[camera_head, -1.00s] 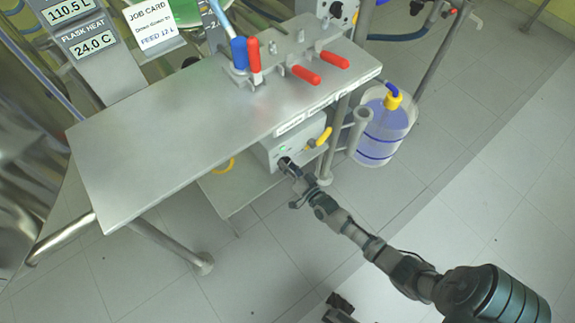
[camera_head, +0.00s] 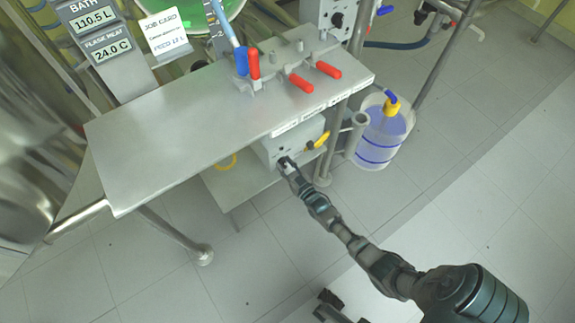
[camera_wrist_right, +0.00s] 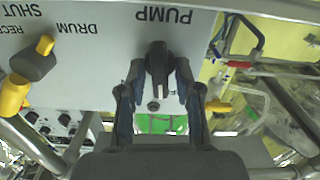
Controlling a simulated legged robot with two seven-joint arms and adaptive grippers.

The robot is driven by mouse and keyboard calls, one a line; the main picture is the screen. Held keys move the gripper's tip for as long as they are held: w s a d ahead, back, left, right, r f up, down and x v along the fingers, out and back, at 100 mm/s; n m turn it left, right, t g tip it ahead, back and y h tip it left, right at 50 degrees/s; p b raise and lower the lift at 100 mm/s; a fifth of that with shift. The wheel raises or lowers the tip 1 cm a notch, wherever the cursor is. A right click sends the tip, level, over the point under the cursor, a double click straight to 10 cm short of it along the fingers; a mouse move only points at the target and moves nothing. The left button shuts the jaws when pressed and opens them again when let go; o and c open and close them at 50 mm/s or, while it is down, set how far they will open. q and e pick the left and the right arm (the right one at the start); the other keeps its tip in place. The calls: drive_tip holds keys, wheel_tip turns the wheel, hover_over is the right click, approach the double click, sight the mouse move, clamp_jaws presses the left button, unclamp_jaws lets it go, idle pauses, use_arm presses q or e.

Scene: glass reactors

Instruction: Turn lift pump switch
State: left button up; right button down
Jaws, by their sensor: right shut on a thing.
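The pump box (camera_head: 288,143) is a light grey box under the steel bench. Its front panel in the wrist view (camera_wrist_right: 95,75) carries an upside-down PUMP label (camera_wrist_right: 163,16). The pump switch (camera_wrist_right: 158,65) is a black knob with a narrow grip, below that label. My right gripper (camera_head: 286,165) is at the front of the box. In the wrist view its two fingers (camera_wrist_right: 158,80) stand on either side of the knob and are shut on it. The knob is hidden by the gripper in the head view. My left gripper is not seen.
The steel bench top (camera_head: 190,130) overhangs the box. Red-handled valves (camera_head: 300,83) sit on it. A yellow handle (camera_head: 317,141) projects beside the box. A bottle of bluish liquid (camera_head: 382,135) stands to the right. The tiled floor (camera_head: 470,210) at right is clear.

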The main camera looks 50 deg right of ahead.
drive_tip(key=shift+n, duration=1)
drive_tip(key=shift+r, duration=0.1)
drive_tip(key=shift+w+r+n, duration=0.1)
drive_tip(key=shift+n, duration=0.2)
drive_tip(key=c, duration=1.1)
unclamp_jaws()
drive_tip(key=shift+w, duration=0.1)
